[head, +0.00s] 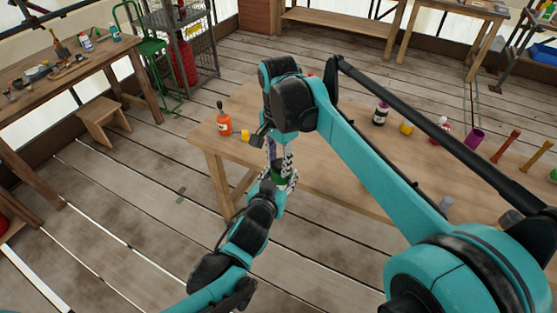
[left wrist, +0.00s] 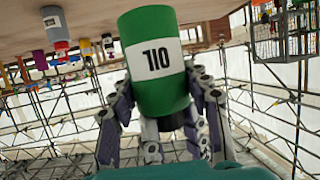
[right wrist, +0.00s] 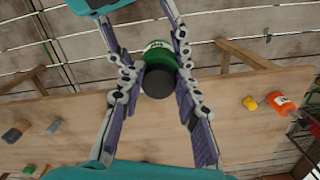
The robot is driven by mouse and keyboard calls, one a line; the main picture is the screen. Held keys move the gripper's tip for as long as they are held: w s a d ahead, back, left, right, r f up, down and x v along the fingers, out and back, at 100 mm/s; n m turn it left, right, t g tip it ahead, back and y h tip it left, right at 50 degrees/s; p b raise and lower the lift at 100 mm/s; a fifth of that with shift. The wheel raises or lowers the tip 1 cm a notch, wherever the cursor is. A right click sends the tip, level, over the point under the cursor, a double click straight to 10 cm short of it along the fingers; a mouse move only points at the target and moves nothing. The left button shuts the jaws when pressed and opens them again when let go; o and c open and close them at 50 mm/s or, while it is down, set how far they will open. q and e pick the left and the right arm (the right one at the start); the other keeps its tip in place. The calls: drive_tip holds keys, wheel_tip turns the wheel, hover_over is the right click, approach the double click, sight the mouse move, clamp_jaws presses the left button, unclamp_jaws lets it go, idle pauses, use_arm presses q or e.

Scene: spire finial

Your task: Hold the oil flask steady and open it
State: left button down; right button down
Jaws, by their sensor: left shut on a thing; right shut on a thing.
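The green oil flask (head: 277,179) is held in the air near the left end of the table. In the left wrist view the flask (left wrist: 150,30) shows a white label with black letters reading OIL, upside down in that picture. My left gripper (left wrist: 160,88) is shut around the flask body. The black cap (right wrist: 158,84) faces the camera in the right wrist view, still on the flask. My right gripper (right wrist: 157,78) is shut on the cap, its fingers on both sides. In the head view, my right arm partly hides the grip.
The wooden table (head: 420,155) carries an orange bottle (head: 224,124), a yellow item (head: 244,135), a dark bottle (head: 380,113) and a purple cup (head: 475,137). A stool (head: 103,117) and a workbench stand at the left. Floor is clear around my left arm.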

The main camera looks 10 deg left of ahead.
use_arm(q)
drive_tip(key=shift+s+d, duration=0.1)
use_arm(e)
drive_tip(key=n, duration=0.7)
drive_tip(key=shift+d+n, duration=0.1)
drive_tip(key=shift+n, duration=0.2)
drive_tip(key=n, duration=0.4)
drive_tip(key=shift+d, duration=0.1)
drive_tip(key=n, duration=0.5)
drive_tip(key=shift+d, duration=0.15)
drive_tip(key=n, duration=0.4)
drive_tip(key=shift+w+d+n, duration=0.1)
drive_tip(key=shift+w+n, duration=0.05)
drive_tip(key=shift+n, duration=0.25)
drive_tip(key=n, duration=0.4)
drive_tip(key=shift+w+n, duration=0.1)
drive_tip(key=shift+n, duration=0.2)
drive_tip(key=n, duration=0.4)
drive_tip(key=shift+w+r+n, duration=0.1)
drive_tip(key=shift+n, duration=0.2)
drive_tip(key=n, duration=0.3)
drive_tip(key=shift+n, duration=0.3)
drive_tip(key=shift+r, duration=0.15)
